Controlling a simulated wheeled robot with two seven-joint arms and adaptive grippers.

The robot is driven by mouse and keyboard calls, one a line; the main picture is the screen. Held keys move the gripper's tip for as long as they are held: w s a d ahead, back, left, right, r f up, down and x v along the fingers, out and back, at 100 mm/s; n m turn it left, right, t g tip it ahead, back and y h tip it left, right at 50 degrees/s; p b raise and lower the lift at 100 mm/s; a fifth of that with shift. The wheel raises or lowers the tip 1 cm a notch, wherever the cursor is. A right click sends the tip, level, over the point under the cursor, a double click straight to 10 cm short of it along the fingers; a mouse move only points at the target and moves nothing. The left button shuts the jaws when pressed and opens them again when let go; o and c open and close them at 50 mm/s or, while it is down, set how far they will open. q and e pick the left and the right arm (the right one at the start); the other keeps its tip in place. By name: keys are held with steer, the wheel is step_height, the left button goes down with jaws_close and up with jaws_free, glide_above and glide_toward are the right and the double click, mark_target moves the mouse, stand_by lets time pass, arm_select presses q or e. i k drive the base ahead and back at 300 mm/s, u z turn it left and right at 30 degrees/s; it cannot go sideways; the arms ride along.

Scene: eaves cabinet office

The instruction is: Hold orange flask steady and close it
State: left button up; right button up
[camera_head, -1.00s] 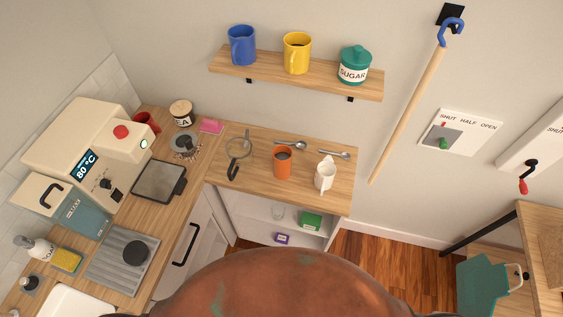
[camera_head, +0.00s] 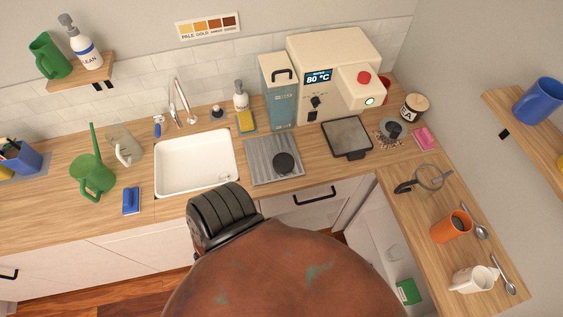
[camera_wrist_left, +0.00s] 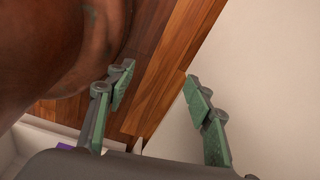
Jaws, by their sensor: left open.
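My right gripper is in neither view.
A white sink (camera_head: 195,163), a green watering can (camera_head: 93,175) and a cream machine (camera_head: 330,75) line the counter. My own body covers the bottom middle.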

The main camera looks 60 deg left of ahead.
mark_target(459, 223)
steer(key=u, duration=2.4)
steer(key=k, duration=0.75)
steer(key=z, duration=1)
steer(key=i, duration=0.5)
